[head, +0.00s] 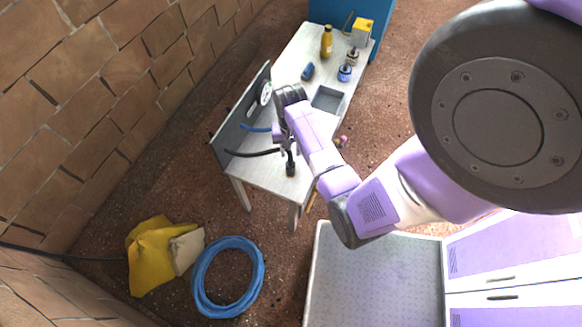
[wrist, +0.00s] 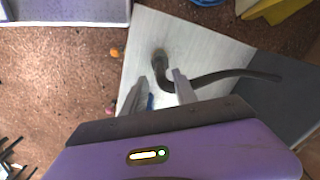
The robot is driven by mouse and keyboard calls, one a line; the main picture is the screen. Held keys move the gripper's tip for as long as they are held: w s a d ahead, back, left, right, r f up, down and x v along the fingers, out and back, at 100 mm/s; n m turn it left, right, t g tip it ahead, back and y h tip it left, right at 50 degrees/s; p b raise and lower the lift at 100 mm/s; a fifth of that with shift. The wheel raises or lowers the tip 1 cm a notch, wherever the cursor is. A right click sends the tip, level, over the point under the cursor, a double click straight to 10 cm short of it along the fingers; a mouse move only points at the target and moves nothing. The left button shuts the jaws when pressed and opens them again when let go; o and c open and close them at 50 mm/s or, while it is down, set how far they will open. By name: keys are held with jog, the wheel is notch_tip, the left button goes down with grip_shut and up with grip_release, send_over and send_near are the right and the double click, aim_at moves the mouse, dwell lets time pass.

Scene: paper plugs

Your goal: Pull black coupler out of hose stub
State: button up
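A black hose stub (head: 252,153) comes out of the grey upright panel (head: 240,118) on the left of the table. In the wrist view the black hose (wrist: 235,76) curves and ends in a dark, thicker piece, which looks like the black coupler (wrist: 159,58). That dark end (head: 290,169) also shows near the table's front edge. My gripper (head: 287,147) is over the table by the hose end. In the wrist view my gripper (wrist: 158,79) has its fingers apart, with the hose bend near the right fingertip. I cannot tell whether they touch.
A blue hose stub (head: 256,128) is behind the black one. The table (head: 290,62) also holds a yellow bottle (head: 326,42), a blue cylinder (head: 308,71) and small jars farther back. A blue hose coil (head: 228,238) and yellow cloth (head: 152,250) lie on the floor.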

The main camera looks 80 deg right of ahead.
aim_at(290, 158)
jog(key=shift+f, duration=0.1)
jog(key=shift+f+b, duration=1.1)
jog(key=shift+f, duration=0.8)
grip_shut()
